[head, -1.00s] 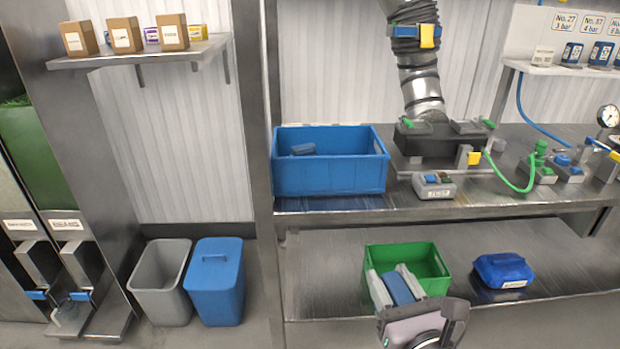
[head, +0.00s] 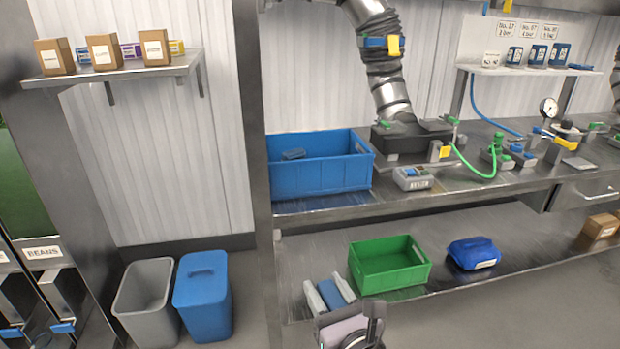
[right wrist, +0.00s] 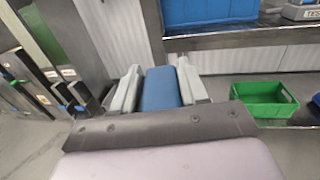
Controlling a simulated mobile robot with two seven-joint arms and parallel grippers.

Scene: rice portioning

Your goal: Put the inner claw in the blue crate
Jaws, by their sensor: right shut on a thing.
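My right gripper (head: 330,292) is at the bottom of the head view, left of the green crate. It is shut on a blue piece, which I take to be the inner claw (head: 331,294). In the right wrist view the inner claw (right wrist: 162,88) sits between the two grey fingers, its shape mostly hidden. The blue crate (head: 325,182) stands on the upper bench, higher and farther back than my gripper. The crate's lower front shows in the right wrist view (right wrist: 210,12). My left gripper is out of view.
The bench edge (head: 420,200) lies below the blue crate. A black machine with a duct (head: 415,136) stands to its right. Grey (head: 148,300) and blue bins (head: 203,300) stand left on the floor.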

